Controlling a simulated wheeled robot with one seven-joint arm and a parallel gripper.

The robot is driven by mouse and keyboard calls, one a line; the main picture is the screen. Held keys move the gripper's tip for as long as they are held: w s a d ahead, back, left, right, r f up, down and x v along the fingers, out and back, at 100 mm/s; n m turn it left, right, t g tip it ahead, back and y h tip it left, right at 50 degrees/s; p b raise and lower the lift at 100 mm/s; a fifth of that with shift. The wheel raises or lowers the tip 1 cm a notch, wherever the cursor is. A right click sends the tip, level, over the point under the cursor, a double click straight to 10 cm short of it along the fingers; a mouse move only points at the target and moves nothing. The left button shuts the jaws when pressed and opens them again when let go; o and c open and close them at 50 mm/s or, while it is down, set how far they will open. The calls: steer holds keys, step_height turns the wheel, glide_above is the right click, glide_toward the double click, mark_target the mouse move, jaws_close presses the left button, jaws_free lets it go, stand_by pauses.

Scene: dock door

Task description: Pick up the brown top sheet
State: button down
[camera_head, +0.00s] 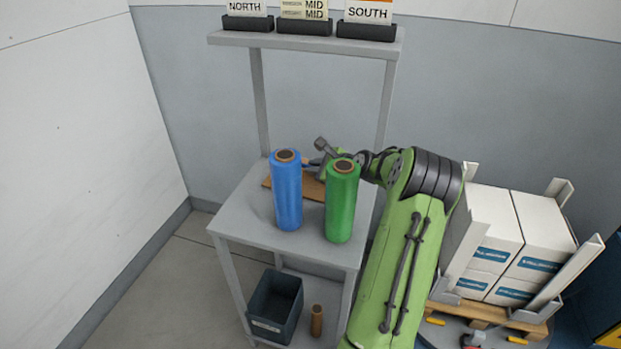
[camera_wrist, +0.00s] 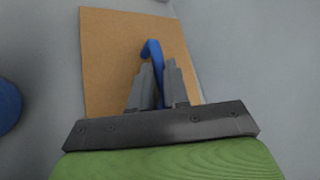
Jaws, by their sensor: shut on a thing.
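The brown top sheet (camera_head: 267,182) lies on the grey table, behind the blue and green rolls, which hide part of it. In the wrist view the brown sheet (camera_wrist: 112,60) is a flat square beyond my fingers. My gripper (camera_head: 318,164) is over the sheet, partly hidden behind the green roll. In the wrist view my gripper (camera_wrist: 158,72) is shut on a blue curved piece (camera_wrist: 152,48) that stands out against the sheet. I cannot tell whether this piece is fixed to the sheet, or whether the sheet is lifted.
A blue roll (camera_head: 287,192) and a green roll (camera_head: 341,205) stand upright on the table (camera_head: 240,219) in front of the sheet. A label shelf (camera_head: 300,41) rises behind. A dark bin (camera_head: 275,305) and a brown tube (camera_head: 316,320) are below. White boxes (camera_head: 542,228) stand at right.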

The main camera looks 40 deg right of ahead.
steer(key=shift+f, duration=0.1)
steer(key=shift+r, duration=0.3)
steer(key=s, duration=0.1)
steer(key=s+a+r+p, duration=0.1)
steer(key=s+p, duration=0.1)
steer(key=s, duration=0.1)
steer(key=shift+a+r, duration=0.2)
steer(key=shift+r, duration=0.15)
step_height(320, 180, up, 13)
steer(key=p, duration=0.5)
